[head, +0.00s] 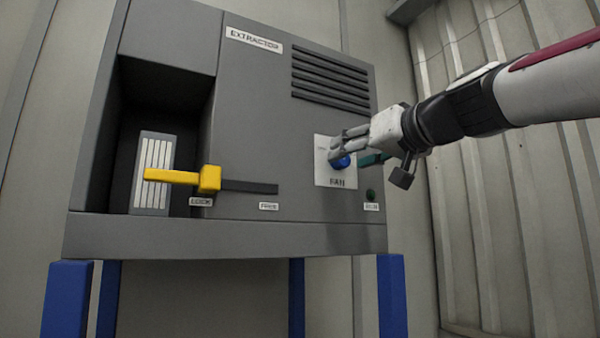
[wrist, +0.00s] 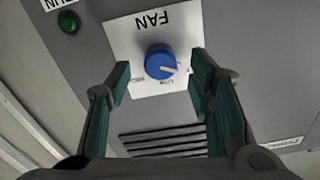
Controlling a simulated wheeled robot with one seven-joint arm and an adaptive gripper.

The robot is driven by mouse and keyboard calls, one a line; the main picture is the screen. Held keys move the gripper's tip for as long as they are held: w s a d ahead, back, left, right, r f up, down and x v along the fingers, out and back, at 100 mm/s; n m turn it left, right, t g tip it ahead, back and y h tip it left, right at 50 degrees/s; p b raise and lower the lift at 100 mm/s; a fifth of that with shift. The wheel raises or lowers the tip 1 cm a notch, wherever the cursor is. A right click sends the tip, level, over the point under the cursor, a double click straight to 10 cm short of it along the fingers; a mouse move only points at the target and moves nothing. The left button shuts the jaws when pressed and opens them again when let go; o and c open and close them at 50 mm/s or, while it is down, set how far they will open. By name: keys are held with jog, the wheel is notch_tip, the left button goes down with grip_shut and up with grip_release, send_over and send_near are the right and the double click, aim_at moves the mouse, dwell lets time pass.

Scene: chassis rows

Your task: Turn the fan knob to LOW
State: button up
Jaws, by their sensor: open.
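The blue fan knob (wrist: 160,62) sits on a white FAN plate (wrist: 150,22), which appears upside down in the wrist view. Its white pointer line points to the right in that view. Small lettering shows just below the knob and to its lower left, too small to read surely. My gripper (wrist: 160,84) is open, with one finger on each side of the knob and visible gaps between. In the head view my gripper (head: 352,152) is at the plate, and its fingers partly hide the knob (head: 341,162).
The grey extractor housing (head: 250,120) stands on blue legs. A yellow lock handle (head: 209,179) lies on a dark slot at left. A vent grille (head: 328,78) is above the plate. A green light (wrist: 69,22) is beside it. A ribbed wall stands at right.

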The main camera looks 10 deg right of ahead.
jog(key=shift+x, duration=0.9)
grip_shut()
jog(key=shift+m, duration=0.4)
jog(key=m, duration=0.4)
jog(key=shift+m, duration=0.4)
jog(key=m, duration=0.5)
jog(key=shift+m+p, duration=0.35)
jog(key=shift+m, duration=0.35)
